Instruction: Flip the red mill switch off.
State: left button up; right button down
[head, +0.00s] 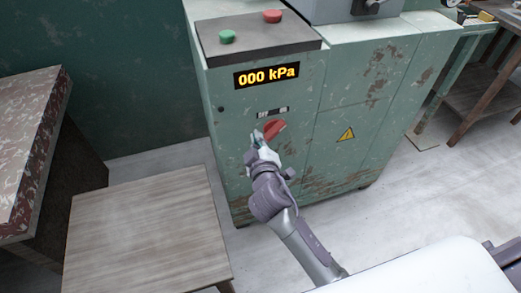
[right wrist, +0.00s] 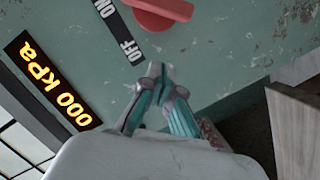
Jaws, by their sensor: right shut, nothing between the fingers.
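The red mill switch (head: 275,128) is on the front of the worn green machine cabinet (head: 340,115). It shows as a tilted red handle, its upper-right end toward the ON side of the small OFF/ON label (head: 272,112). In the right wrist view the switch (right wrist: 163,10) is partly cut off at the top edge, beside the label (right wrist: 121,30). My right gripper (head: 257,136) is shut and empty, just left of and below the switch. Its fingertips (right wrist: 158,70) show apart from the switch in the wrist view. My left gripper is not in view.
A display (head: 267,76) reading 000 kPa is above the switch. Green (head: 227,37) and red (head: 272,16) buttons are on the console top. A wooden table (head: 145,230) stands at lower left, beside a dark cabinet with a red-mottled top (head: 28,130). Floor is open at right.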

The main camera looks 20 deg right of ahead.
aim_at(275, 131)
jog(key=shift+x, duration=1.1)
jog(key=shift+w+d+f+b, duration=0.2)
jog(key=shift+d+f+b, duration=0.15)
jog(key=shift+d+f, duration=0.8)
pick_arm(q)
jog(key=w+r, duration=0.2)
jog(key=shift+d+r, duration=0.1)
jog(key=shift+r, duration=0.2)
pick_arm(e)
jog(key=shift+d+f, duration=0.25)
jog(key=shift+f, duration=0.05)
jog(key=shift+f, duration=0.1)
jog(key=shift+n, duration=0.3)
pick_arm(q)
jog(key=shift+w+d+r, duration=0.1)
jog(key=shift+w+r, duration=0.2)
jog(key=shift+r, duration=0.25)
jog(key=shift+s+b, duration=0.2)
jog(key=shift+b, duration=0.15)
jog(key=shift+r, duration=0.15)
pick_arm(e)
jog(key=shift+f, duration=0.1)
